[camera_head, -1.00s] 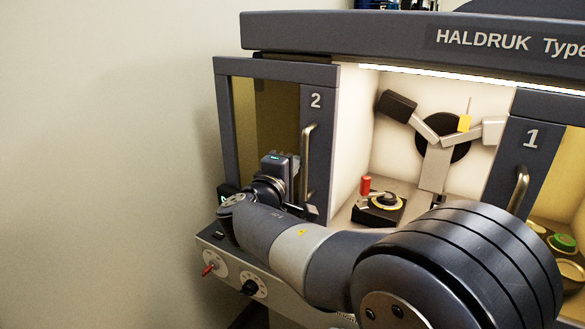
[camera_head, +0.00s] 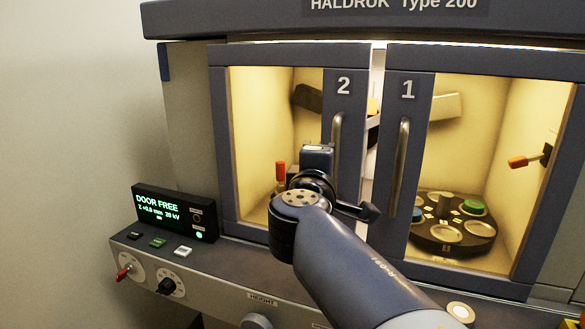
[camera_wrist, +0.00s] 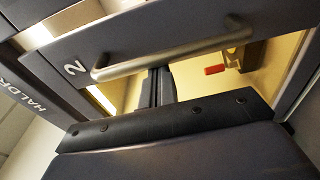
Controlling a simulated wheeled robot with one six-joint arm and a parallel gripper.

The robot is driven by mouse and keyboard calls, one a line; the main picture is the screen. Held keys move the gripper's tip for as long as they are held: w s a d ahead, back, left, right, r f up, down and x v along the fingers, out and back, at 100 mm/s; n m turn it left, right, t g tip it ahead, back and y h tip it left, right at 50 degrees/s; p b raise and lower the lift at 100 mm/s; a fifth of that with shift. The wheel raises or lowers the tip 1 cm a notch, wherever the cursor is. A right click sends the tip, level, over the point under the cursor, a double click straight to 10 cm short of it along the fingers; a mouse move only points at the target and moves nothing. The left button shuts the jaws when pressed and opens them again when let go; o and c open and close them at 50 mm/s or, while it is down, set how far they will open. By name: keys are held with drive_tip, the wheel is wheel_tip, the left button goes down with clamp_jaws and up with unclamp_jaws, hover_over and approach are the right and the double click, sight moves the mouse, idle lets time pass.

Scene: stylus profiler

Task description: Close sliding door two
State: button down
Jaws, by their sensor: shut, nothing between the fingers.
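Sliding door two (camera_head: 343,115) is a dark blue-grey framed glass door marked "2", left of door one (camera_head: 408,120). A narrow lit gap shows between the two doors near the top; lower down my arm hides it. Door two's upright metal handle (camera_head: 337,140) is on its right stile and also crosses the wrist view (camera_wrist: 170,55). My gripper (camera_head: 318,152) is shut and empty, just left of that handle. In the wrist view my gripper (camera_wrist: 157,85) reaches to the handle bar; I cannot tell whether they touch.
Door one has its own handle (camera_head: 402,155), close to the right of my wrist. The display (camera_head: 172,212) at left reads "DOOR FREE". A front ledge with knobs (camera_head: 168,286) lies below the doors. A sample carousel (camera_head: 450,235) is behind door one.

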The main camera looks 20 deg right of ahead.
drive_tip(key=shift+s+d, duration=0.75)
drive_tip(key=shift+d, duration=0.3)
drive_tip(key=shift+w+a+b, duration=0.1)
drive_tip(key=shift+b, duration=0.2)
